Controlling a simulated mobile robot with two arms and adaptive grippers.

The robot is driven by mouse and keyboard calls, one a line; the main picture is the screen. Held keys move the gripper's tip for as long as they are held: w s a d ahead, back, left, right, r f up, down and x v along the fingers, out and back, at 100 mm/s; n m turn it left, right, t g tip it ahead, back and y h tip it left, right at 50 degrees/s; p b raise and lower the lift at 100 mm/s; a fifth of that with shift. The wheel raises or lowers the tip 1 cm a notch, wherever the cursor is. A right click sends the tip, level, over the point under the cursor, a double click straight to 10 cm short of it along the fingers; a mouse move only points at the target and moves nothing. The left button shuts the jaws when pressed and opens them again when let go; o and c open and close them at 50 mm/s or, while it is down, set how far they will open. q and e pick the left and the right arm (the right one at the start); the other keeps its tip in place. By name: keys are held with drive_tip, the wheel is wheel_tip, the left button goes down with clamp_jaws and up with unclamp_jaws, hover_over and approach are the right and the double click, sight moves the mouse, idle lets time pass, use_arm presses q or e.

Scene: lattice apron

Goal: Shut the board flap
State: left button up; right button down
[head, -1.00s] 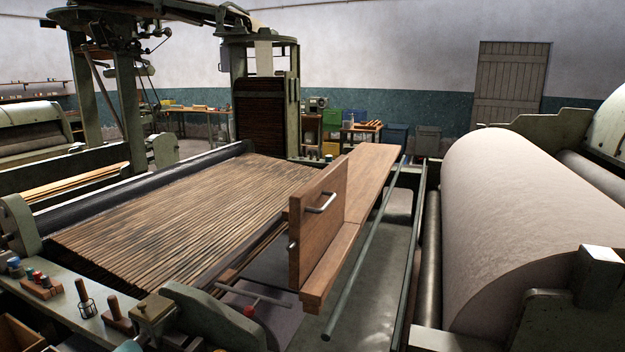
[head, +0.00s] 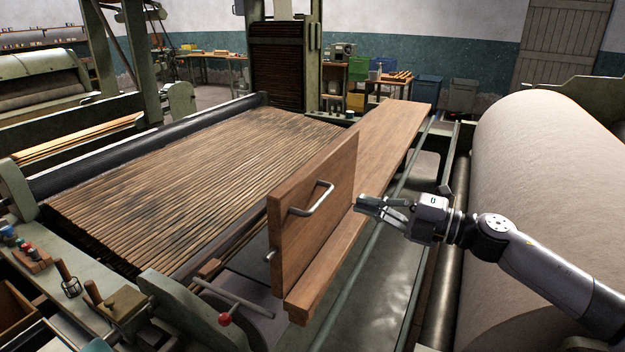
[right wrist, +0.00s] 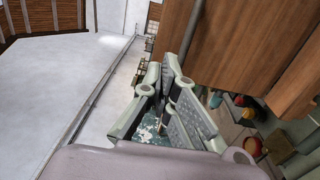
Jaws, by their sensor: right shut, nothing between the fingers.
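The board flap (head: 338,168) is a brown wooden panel standing upright on a long wooden plank (head: 392,135). A metal bar handle (head: 318,200) is on its face towards the right. My right gripper (head: 362,205) comes in from the right with shut, empty fingers. Its tips appear close to the flap's far lower edge, to the right of the handle; I cannot tell whether they touch. In the right wrist view my fingers (right wrist: 166,75) show beside a large wooden panel (right wrist: 245,45). My left gripper is not in view.
A large pale roller (head: 555,190) lies close to the right, beneath my right arm. A thin rail (head: 375,245) runs along the plank. A slatted wooden bed (head: 200,185) lies left of the flap. A red-knobbed lever (head: 226,318) stands in front.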

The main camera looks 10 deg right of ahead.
drive_tip(key=p, duration=0.2)
approach(301, 183)
drive_tip(key=p+x, duration=0.2)
drive_tip(key=x, duration=0.4)
drive_tip(key=shift+a, duration=0.1)
drive_tip(key=shift+w+a, duration=0.15)
drive_tip(key=shift+a, duration=0.1)
drive_tip(key=shift+w+a+p, duration=0.15)
drive_tip(key=shift+p, duration=0.15)
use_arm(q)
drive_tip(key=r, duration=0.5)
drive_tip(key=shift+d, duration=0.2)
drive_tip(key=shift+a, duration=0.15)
use_arm(e)
drive_tip(key=shift+w, duration=0.1)
